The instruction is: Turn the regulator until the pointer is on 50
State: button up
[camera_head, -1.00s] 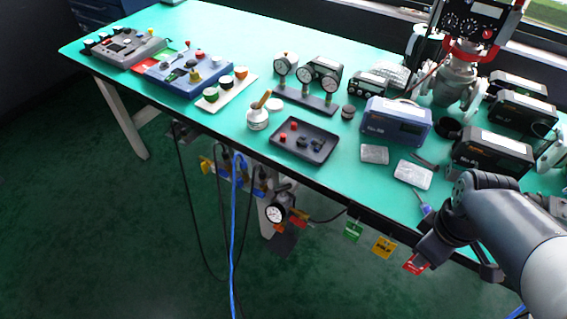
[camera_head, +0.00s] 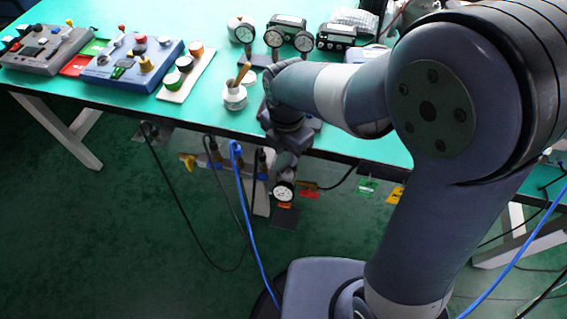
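The regulator's round white gauge (camera_head: 284,193) hangs below the front edge of the table, with orange and red parts beside it. Its pointer is too small to read. My gripper (camera_head: 287,163) points down just above the gauge, in front of the table edge. The arm's wrist and the gripper hide the top of the regulator, so I cannot tell whether the gripper touches it. The fingers are too small and dark to tell open from shut.
The green table (camera_head: 215,118) carries a white pot (camera_head: 234,97), a blue control box (camera_head: 135,62) and several gauges. Yellow-handled valves (camera_head: 188,161), black cables and a blue hose (camera_head: 248,215) hang left of the gauge. Green and yellow tags (camera_head: 367,187) hang to the right.

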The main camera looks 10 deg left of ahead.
aim_at(287, 164)
notch_tip(287, 164, down, 6)
jog(key=shift+r+b, duration=0.1)
jog(key=shift+b, duration=0.25)
jog(key=shift+c, duration=0.3)
grip_shut()
